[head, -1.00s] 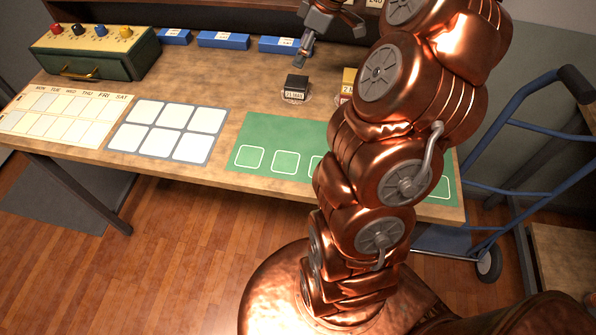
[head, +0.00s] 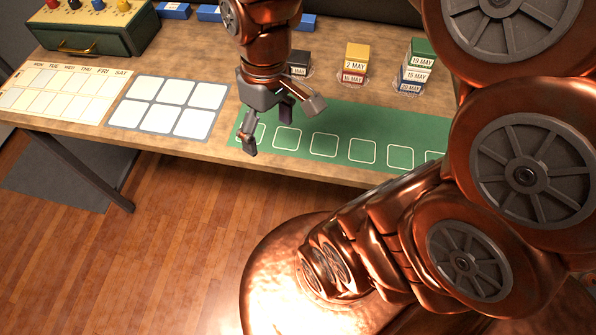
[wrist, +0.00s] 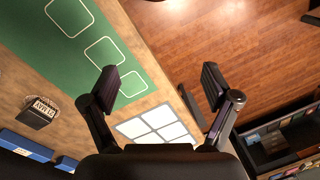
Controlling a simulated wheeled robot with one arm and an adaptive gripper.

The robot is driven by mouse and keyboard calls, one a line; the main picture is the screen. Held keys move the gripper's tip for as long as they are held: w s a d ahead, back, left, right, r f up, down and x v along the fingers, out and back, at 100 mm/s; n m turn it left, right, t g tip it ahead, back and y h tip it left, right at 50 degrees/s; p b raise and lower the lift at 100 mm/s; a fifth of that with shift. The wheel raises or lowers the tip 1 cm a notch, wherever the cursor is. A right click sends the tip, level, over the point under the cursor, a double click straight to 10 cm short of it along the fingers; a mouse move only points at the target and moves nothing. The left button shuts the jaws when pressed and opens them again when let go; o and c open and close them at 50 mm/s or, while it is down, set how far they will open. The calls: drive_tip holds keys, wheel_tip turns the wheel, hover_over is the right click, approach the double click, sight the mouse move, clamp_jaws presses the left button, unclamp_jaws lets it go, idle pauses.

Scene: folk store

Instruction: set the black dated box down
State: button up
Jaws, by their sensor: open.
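The black dated box (head: 300,66) stands upright at the back of the table, behind the green mat (head: 372,137), partly hidden by my arm. It also shows at the left of the wrist view (wrist: 34,117), with a pale date label too small to read surely. My gripper (head: 284,128) is open and empty, over the left end of the green mat and apart from the box. In the wrist view its two fingers (wrist: 160,90) are spread wide with nothing between them. The mat has a row of white outlined squares; those in view are empty.
A yellow-and-red box stack (head: 356,54) and a taller stack topped green (head: 422,50) stand right of the black box. Blue trays (head: 174,10) line the back. A white-panelled mat (head: 170,107), weekday calendar (head: 68,90) and green drawer box (head: 92,36) lie left.

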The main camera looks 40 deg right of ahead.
drive_tip(key=s+f+m+g+h, duration=0.1)
drive_tip(key=s+f+m, duration=0.1)
drive_tip(key=s, duration=0.7)
drive_tip(key=shift+s+a+f+m, duration=0.15)
drive_tip(key=shift+a+f+m, duration=0.1)
drive_tip(key=shift+f+m, duration=0.25)
